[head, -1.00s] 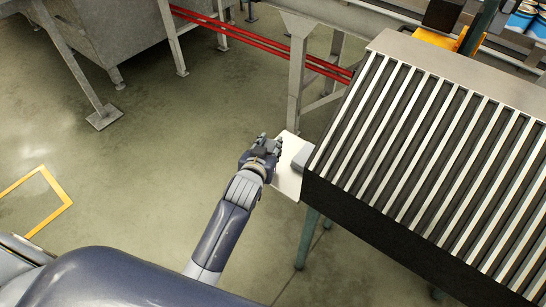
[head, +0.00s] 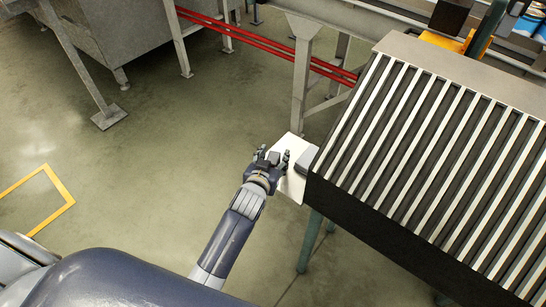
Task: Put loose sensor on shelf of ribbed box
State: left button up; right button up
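The large ribbed box (head: 440,165) has light slats over a dark body and fills the right side of the head view. A pale shelf plate (head: 291,184) sticks out from its left end. A small grey block, which looks like the loose sensor (head: 306,159), sits on the shelf close against the box. My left gripper (head: 273,156) is over the shelf's left edge, to the left of the grey block and apart from it. Its fingers are spread, and I see nothing clearly held between them. My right gripper is out of view.
Red rails (head: 265,45) and a grey frame leg (head: 303,85) stand behind the shelf. Green legs (head: 310,240) are under the box. The concrete floor (head: 170,150) to the left is open, with a yellow marking (head: 58,185).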

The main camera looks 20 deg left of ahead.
pick_arm(q)
jog(key=shift+r, duration=0.25)
jog(key=v, duration=1.2)
jog(key=shift+p, duration=0.45)
jog(key=shift+f, duration=0.25)
